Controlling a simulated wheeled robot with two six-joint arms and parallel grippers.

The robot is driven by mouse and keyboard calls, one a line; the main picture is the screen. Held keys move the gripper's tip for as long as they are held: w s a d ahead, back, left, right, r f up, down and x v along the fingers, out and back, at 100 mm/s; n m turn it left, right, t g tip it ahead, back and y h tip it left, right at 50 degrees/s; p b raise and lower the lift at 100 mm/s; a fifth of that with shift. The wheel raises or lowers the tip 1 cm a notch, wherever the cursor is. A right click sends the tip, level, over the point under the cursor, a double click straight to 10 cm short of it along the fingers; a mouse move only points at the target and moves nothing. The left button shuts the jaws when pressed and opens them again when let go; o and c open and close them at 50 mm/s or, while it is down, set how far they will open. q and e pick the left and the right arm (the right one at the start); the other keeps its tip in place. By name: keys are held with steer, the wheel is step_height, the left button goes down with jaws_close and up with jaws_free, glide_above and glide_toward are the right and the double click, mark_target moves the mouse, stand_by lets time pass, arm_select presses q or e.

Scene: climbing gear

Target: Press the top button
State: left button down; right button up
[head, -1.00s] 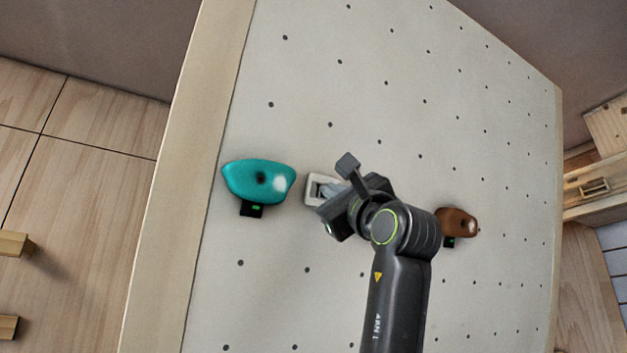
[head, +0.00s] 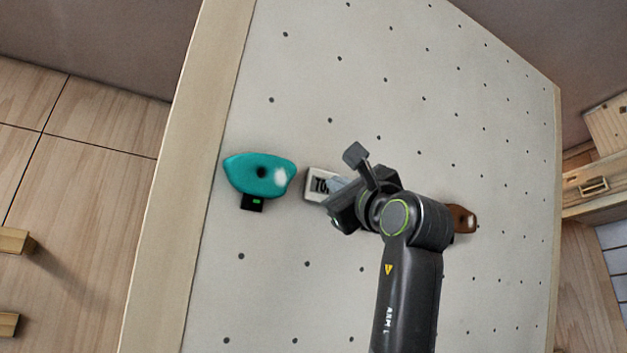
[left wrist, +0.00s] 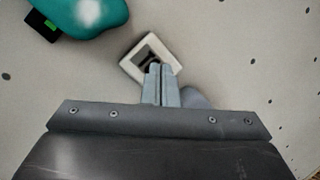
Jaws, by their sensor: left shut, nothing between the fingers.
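The top button (head: 318,184) is a pale square plate with dark letters, of which "TO" shows, on the grey climbing wall (head: 300,90). My left gripper hides its right part. The button also shows in the left wrist view (left wrist: 134,51) as a white square with a dark middle. My left gripper (head: 334,188) is shut and empty, its fingertips in front of the button. In the left wrist view the closed fingertips (left wrist: 161,69) overlap the button's lower right part; I cannot tell whether they touch it. My right gripper is not in view.
A teal hold (head: 259,175) with a small black box and green light (head: 252,203) is left of the button. A brown hold (head: 463,218) is to the right, partly behind my arm. The wall between holds is bare, with bolt holes.

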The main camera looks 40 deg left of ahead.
arm_select(q)
steer(key=d, duration=0.1)
steer(key=s+d+b, duration=0.1)
steer(key=d+f, duration=0.1)
steer(key=d, duration=0.1)
steer(key=shift+s+f+b, duration=0.1)
steer(key=shift+s+b, duration=0.2)
steer(key=shift+b, duration=0.1)
steer(key=shift+a, duration=0.2)
steer(key=shift+w, duration=0.1)
